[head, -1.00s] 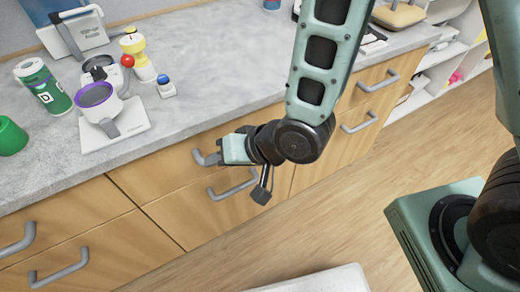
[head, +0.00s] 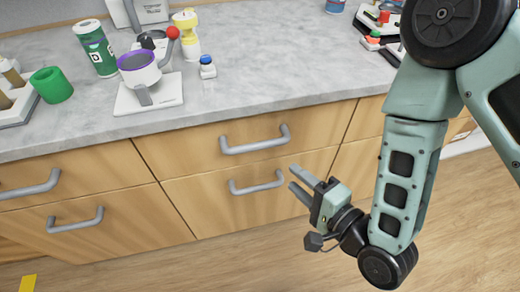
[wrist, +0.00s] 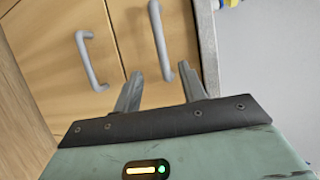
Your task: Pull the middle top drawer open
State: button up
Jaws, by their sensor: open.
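The middle top drawer (head: 215,155) has a wooden front that looks flush with its neighbours, and a grey bar handle (head: 255,140). That handle also shows in the wrist view (wrist: 159,42), ahead of my fingers. My gripper (head: 291,176) is open and empty. In the head view it hangs to the lower right of the top handle, apart from it, near the right end of the lower drawer's handle (head: 256,182). In the wrist view the near end of the top handle appears between my fingertips (wrist: 158,72), and the lower handle (wrist: 91,60) lies left of them.
The grey countertop (head: 240,85) above holds a white device with a purple-rimmed cup (head: 139,67), a green bottle (head: 97,48), a green cup (head: 51,85) and a small blue-capped bottle (head: 207,67). More handled drawers stand to the left.

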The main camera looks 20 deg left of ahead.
aim_at(260, 149)
jog(key=b+x, duration=1)
jog(key=x, duration=0.5)
jog(key=shift+a+f, duration=0.15)
jog(key=shift+a, duration=0.05)
grip_shut()
